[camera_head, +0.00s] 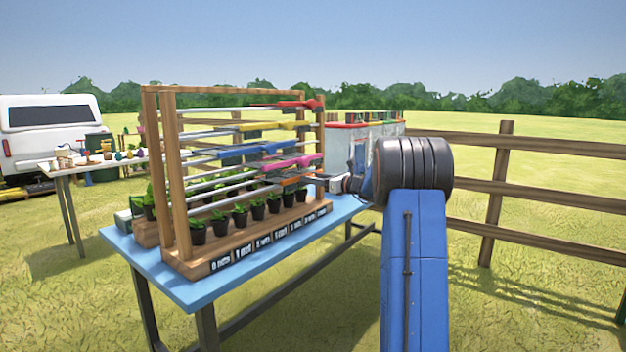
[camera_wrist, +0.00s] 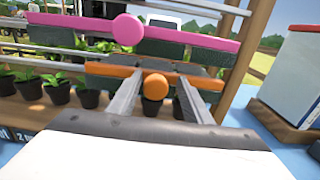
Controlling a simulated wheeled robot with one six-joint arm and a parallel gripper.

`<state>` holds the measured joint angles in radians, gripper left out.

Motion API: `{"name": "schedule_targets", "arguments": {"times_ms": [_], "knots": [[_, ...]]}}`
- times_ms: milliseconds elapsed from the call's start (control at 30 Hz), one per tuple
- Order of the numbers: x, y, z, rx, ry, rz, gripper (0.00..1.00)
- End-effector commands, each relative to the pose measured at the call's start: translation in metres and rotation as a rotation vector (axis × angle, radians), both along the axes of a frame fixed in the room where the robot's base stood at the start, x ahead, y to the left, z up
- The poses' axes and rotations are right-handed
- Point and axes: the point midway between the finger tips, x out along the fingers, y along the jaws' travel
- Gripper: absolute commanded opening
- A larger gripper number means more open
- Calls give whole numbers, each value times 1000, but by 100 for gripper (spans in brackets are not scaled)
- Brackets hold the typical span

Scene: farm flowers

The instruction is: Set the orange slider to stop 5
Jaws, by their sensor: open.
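The orange slider (camera_wrist: 207,82) is the lowest coloured slider on the wooden rail frame, with a round orange knob (camera_wrist: 155,86) facing me in the wrist view. In the head view the orange slider (camera_head: 292,178) sits near the right end of its rail, partly behind my arm. My gripper (camera_wrist: 153,85) is open, its two fingers on either side of the orange knob, with gaps showing between. I cannot tell whether they touch it. Stop labels (camera_head: 270,241) line the frame's front base, but their numbers are too small to read surely.
A pink slider (camera_wrist: 190,38) with a pink knob lies just above the orange one. Blue, yellow and red sliders sit on higher rails. Potted plants (camera_head: 220,222) stand behind the labels. A white box (camera_wrist: 297,75) stands to the right. The blue table (camera_head: 200,292) has a bare front edge.

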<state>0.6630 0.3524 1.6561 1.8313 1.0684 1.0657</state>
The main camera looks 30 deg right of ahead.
Motion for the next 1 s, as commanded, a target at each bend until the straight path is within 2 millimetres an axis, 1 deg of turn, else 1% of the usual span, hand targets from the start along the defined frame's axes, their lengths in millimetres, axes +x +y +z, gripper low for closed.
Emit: {"name": "schedule_targets", "arguments": {"times_ms": [167, 600, 800, 1000], "knots": [[-19, -7, 0, -1, 0, -1, 45], [-101, -38, 0, 0, 0, -5, 45], [-135, -51, 0, 0, 0, -4, 45], [-156, -58, 0, -1, -1, -4, 45]]}}
